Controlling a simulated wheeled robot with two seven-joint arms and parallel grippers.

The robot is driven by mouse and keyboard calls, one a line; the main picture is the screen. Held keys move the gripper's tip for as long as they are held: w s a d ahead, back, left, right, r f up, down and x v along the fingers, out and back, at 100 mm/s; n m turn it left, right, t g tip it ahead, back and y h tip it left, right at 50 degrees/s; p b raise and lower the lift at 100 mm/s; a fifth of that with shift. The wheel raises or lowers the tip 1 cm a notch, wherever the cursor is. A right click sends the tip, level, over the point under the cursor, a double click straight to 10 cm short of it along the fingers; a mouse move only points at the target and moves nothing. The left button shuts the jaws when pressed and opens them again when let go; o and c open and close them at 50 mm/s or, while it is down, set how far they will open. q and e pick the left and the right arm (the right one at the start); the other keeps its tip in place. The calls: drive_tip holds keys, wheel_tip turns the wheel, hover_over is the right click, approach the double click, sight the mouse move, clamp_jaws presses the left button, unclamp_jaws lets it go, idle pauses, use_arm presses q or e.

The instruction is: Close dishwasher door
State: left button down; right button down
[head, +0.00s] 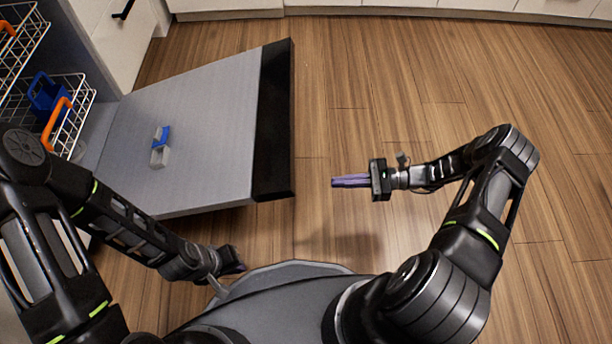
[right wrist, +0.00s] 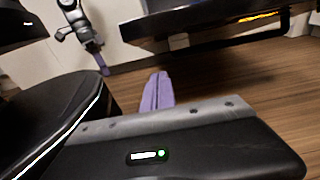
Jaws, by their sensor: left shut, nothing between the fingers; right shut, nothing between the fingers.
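The dishwasher door (head: 205,120) is folded down open at the left of the head view, its grey inner face up and a black strip (head: 275,115) along its outer edge. In the right wrist view the door's dark underside edge (right wrist: 215,22) shows at the top. My right gripper (head: 336,181) is shut and empty, to the right of the door's outer edge and apart from it; its purple fingers (right wrist: 158,92) also show in the right wrist view. My left gripper (head: 238,266) is low, near my base and below the door's near corner in the picture; its purple fingers show in the right wrist view (right wrist: 103,64), shut.
Racks (head: 68,115) with orange handles and a blue item stand inside the dishwasher. A small grey and blue dispenser (head: 160,147) sits on the door's inner face. White cabinets (head: 225,5) line the back. The wooden floor (head: 400,80) to the right is clear.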

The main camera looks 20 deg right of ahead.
drive_tip(key=w+a+r+b, duration=0.1)
drive_tip(key=a, duration=0.4)
drive_tip(key=w+a+r, duration=0.1)
drive_tip(key=a, duration=0.5)
drive_tip(key=shift+w+r+b, duration=0.35)
drive_tip(key=shift+r+b, duration=0.05)
